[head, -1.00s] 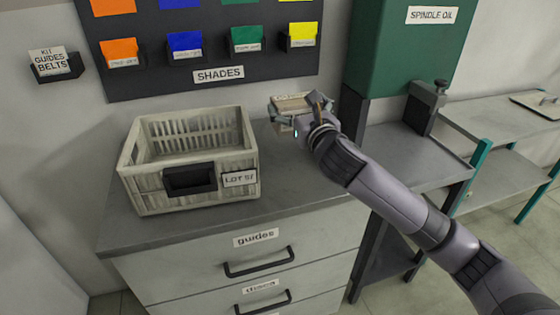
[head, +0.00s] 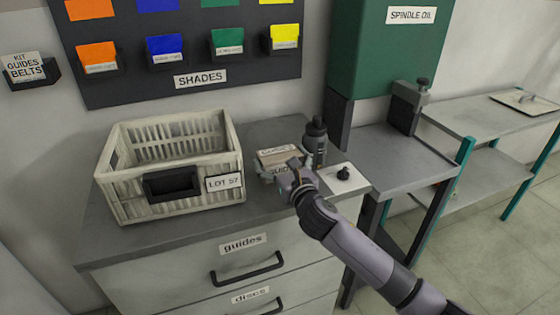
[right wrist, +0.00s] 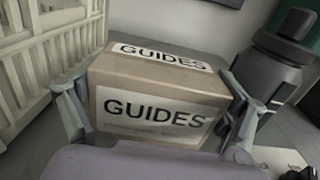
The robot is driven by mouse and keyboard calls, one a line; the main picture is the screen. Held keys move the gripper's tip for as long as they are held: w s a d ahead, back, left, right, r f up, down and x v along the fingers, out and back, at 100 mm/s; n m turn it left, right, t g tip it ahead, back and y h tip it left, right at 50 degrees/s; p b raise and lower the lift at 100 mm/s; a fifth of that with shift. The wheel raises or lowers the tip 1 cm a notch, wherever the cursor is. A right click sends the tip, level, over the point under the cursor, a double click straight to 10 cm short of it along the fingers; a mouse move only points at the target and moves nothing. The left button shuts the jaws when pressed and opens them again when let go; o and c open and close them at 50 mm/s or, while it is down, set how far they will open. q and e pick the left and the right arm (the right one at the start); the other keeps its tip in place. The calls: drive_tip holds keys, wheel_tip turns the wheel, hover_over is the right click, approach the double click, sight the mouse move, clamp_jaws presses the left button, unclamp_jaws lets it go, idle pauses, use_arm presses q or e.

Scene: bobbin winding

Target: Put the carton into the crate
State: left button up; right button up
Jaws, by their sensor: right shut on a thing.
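The carton (head: 280,158) is a small brown box with white GUIDES labels, at the right of the crate. My right gripper (head: 282,170) is shut on it; in the right wrist view the fingers stand at both sides of the carton (right wrist: 160,100). I cannot tell whether its underside touches the worktop. The crate (head: 135,197) is cream, slatted and open-topped, with a dark front handle and a LOT 57 label. It stands left of the carton, and its slatted side shows in the right wrist view (right wrist: 50,48). The carton is outside it. My left gripper is out of view.
A dark bottle (head: 315,142) stands close behind and right of the carton. A white plate with a black knob (head: 344,174) lies to the right. The grey worktop (head: 262,215) is bare in front. A green SPINDLE OIL tank (head: 385,50) stands behind at right.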

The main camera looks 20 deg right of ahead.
drive_tip(key=o, duration=1)
drive_tip(key=shift+f, duration=0.1)
drive_tip(key=shift+r, duration=0.2)
drive_tip(key=s, duration=1.2)
drive_tip(key=shift+d, duration=0.25)
